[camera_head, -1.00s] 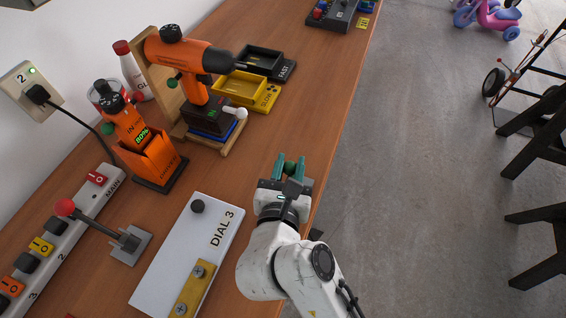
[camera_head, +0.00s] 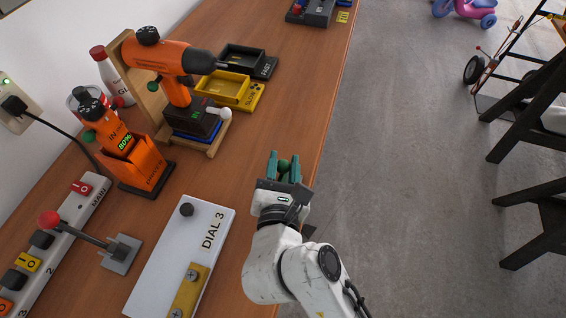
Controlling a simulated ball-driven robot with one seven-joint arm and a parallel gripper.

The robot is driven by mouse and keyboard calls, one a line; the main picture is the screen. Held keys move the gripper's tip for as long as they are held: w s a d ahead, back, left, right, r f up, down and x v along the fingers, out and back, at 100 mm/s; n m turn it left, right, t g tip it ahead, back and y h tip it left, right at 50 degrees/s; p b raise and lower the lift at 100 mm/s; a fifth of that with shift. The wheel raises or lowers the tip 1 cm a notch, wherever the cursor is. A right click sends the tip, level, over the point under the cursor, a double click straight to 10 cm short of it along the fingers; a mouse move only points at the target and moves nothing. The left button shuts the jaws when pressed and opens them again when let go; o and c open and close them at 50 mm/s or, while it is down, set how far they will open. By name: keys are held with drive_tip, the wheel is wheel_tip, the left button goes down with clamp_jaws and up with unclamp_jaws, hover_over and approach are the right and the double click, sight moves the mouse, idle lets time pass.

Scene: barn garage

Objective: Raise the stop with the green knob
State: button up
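A dark green round knob (camera_head: 284,165) shows between the teal fingertips of my gripper (camera_head: 284,168), near the right edge of the table. The fingers lie close against both its sides and it fills the gap between them. What the knob is fixed to is hidden behind my gripper.
A white DIAL 3 board (camera_head: 165,245) with a brass plate (camera_head: 187,290) lies left of my arm.

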drive_tip(key=o, duration=0.3)
drive_tip(key=shift+o, duration=0.2)
drive_tip(key=s, duration=0.3)
drive_tip(key=s+a+r+b, duration=0.1)
drive_tip(key=s, duration=0.6)
drive_tip(key=shift+s+a+r+b, duration=0.15)
drive_tip(key=shift+s+r+b, duration=0.1)
drive_tip(key=shift+s+b, duration=0.15)
